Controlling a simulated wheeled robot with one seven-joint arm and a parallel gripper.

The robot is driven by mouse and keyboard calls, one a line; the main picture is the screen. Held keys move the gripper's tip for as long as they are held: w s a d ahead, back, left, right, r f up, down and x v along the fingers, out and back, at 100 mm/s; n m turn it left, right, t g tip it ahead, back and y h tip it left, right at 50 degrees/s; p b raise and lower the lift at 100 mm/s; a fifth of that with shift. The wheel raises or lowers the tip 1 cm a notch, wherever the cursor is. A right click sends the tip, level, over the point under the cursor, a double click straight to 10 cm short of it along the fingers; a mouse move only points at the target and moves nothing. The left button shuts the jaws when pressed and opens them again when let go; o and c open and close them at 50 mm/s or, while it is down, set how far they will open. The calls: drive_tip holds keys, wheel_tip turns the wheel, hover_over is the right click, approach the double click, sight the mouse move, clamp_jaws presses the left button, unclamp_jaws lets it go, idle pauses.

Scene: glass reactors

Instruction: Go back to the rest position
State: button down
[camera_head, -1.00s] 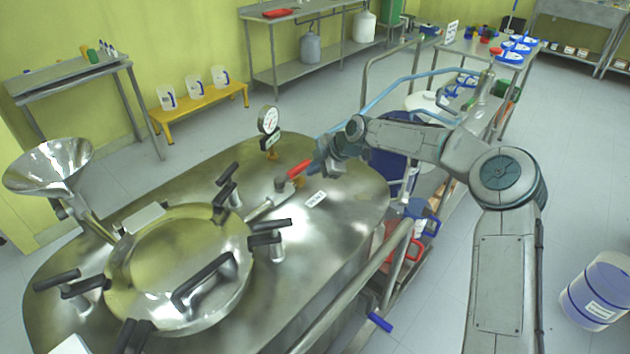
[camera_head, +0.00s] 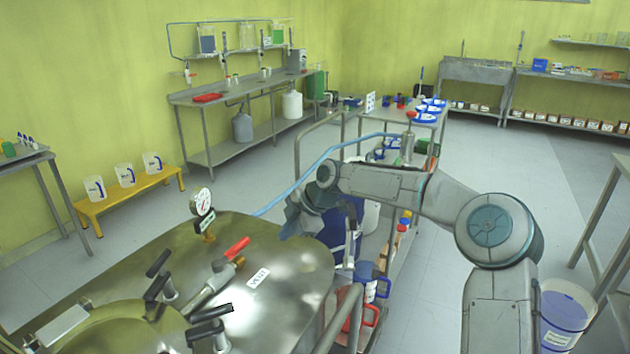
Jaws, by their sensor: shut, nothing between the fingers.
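My arm comes in from the lower right and bends at a large grey elbow joint. Its forearm runs left to the wrist, over the far right end of the steel reactor lid (camera_head: 290,262). My gripper (camera_head: 348,254) hangs below the wrist, beside the reactor's right end and in front of a dark blue container. It is shut and holds nothing. Its fingertips are small and partly lost against the things behind. The red-handled valve (camera_head: 237,248) stands on the lid, left of my gripper and apart from it.
A pressure gauge (camera_head: 202,203) and black clamp handles stand on the lid. A metal rail (camera_head: 340,318) runs along its right side. A cart (camera_head: 395,112) with blue-and-white items stands behind the arm. A white-and-blue drum (camera_head: 566,312) is at lower right. Floor beyond is open.

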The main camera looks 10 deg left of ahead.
drive_tip(key=s+d+r+m+t+h, duration=0.1)
drive_tip(key=s+d+m+h, duration=0.2)
drive_tip(key=s+d+m, duration=0.9)
drive_tip(key=s+d+r+m+t+h, duration=0.1)
drive_tip(key=s+d+m+h, duration=0.3)
drive_tip(key=s+d+m, duration=0.8)
drive_tip(key=s+d+r, duration=0.1)
drive_tip(key=s+d, duration=0.4)
drive_tip(key=s, duration=0.4)
drive_tip(key=shift+s+m, duration=0.3)
drive_tip(key=shift+m, duration=0.1)
drive_tip(key=shift+d, duration=0.1)
